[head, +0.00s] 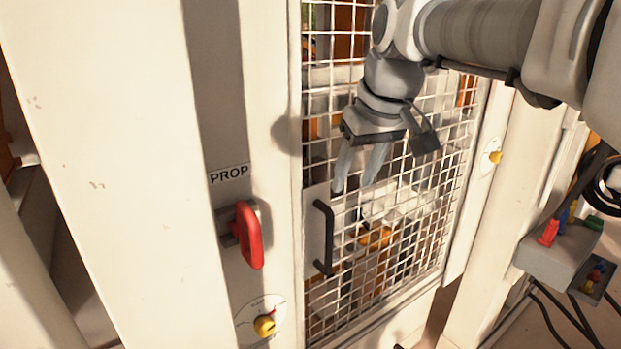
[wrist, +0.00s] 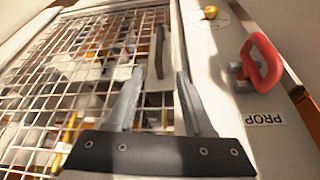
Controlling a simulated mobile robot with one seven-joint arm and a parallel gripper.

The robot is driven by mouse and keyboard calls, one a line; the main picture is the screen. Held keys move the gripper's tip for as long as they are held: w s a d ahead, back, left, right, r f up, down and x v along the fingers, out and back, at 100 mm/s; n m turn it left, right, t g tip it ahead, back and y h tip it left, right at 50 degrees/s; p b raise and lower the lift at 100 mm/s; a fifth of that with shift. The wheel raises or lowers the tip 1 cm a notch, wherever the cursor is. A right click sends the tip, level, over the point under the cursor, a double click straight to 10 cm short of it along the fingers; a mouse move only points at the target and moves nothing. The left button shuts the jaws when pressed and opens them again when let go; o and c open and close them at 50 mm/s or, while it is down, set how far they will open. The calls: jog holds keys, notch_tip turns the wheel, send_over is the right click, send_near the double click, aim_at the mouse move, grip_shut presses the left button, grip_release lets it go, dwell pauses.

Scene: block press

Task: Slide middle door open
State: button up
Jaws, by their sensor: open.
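The middle door (head: 405,215) is a white wire-mesh panel in a pale frame, and it looks closed. Its black vertical bar handle (head: 328,237) sits on a plate at the door's left edge. My gripper (head: 353,187) is open and empty, pointing down just above and slightly right of the handle's top. In the wrist view, the handle (wrist: 159,52) shows beyond and between the spread fingertips (wrist: 160,76). I cannot tell from these views how deep the gap between fingers and handle is.
A red lever (head: 249,235) under a PROP label (head: 229,175) sticks out from the post left of the door. A yellow knob (head: 264,325) is below it, and another knob (head: 495,157) is right of the door. A grey control box (head: 560,258) with cables stands at the right.

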aim_at(332, 224)
jog(key=x, duration=0.6)
jog(key=w+x, duration=0.1)
jog(key=x, duration=0.5)
jog(key=b+x, duration=0.1)
jog(key=x, duration=0.5)
jog(key=shift+w+a+r, duration=0.15)
jog(key=shift+w+r, duration=0.1)
jog(key=shift+r, duration=0.05)
grip_shut()
dwell(0.8)
